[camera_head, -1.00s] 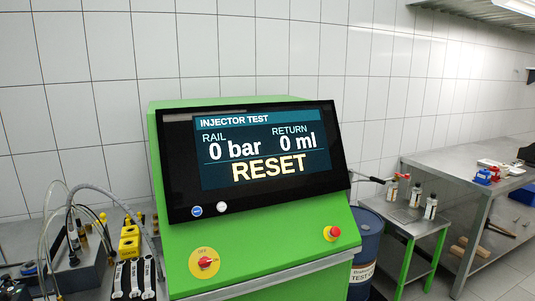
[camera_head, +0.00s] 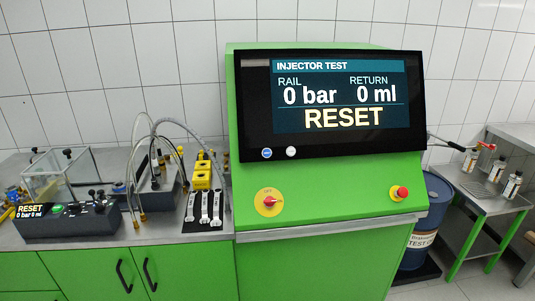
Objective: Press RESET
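The green test bench (camera_head: 330,190) stands in the middle of the head view. Its black-framed screen (camera_head: 340,96) reads INJECTOR TEST, RAIL 0 bar, RETURN 0 ml and, in large yellow letters, RESET. Below the screen are a blue round button (camera_head: 267,153) and a white round button (camera_head: 291,152). A dark control box (camera_head: 85,221) sits on the left counter. Its small display (camera_head: 30,211) also reads RESET, 0 bar, 0 ml, and a green button (camera_head: 57,209) is beside it. Neither gripper is in view.
A red rotary switch (camera_head: 269,202) and a red emergency stop (camera_head: 401,193) are on the bench's sloped front. A clear box (camera_head: 57,172), hoses and wrenches (camera_head: 204,207) crowd the left counter. A blue drum (camera_head: 432,215) and metal cart (camera_head: 476,206) stand at right.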

